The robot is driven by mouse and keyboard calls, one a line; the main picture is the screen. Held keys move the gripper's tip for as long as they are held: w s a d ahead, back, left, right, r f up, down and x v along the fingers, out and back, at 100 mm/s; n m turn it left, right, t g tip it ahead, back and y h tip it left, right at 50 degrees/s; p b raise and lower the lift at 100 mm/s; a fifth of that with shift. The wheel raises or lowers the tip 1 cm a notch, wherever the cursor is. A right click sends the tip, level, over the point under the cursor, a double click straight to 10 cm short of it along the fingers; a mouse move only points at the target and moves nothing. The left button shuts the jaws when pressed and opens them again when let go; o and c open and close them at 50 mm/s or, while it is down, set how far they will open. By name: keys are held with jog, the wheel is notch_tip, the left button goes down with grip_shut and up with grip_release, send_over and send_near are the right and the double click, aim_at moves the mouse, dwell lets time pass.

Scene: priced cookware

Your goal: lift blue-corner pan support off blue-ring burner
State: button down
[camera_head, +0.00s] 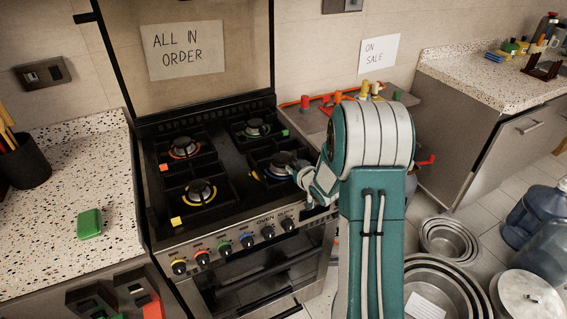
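The front-right burner (282,160) on the black stove shows a dark cap and seems to be the blue-ring one; its ring is mostly hard to make out. My gripper (300,173) is at the right side of this support, close to the burner. My arm hides the support's right part. The fingers are too small and overlapped to tell whether they are open, shut or touching the support.
Other supports have red (164,167), green (285,132) and yellow (177,220) corners. A raised glass lid (190,90) stands behind the stove. Knobs (246,241) line its front. Nested pans (450,240) lie on the floor at right. The left counter (60,250) has free room.

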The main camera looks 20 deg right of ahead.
jog(key=shift+a+r, duration=0.1)
jog(key=shift+a, duration=0.2)
jog(key=shift+a+r, duration=0.1)
jog(key=shift+r, duration=0.25)
notch_tip(320, 180, up, 3)
jog(key=shift+f, duration=0.15)
jog(key=s+a+r, duration=0.6)
jog(key=s+r, duration=0.3)
jog(key=s, duration=0.3)
jog(key=shift+s+r, duration=0.2)
jog(key=shift+s, duration=0.1)
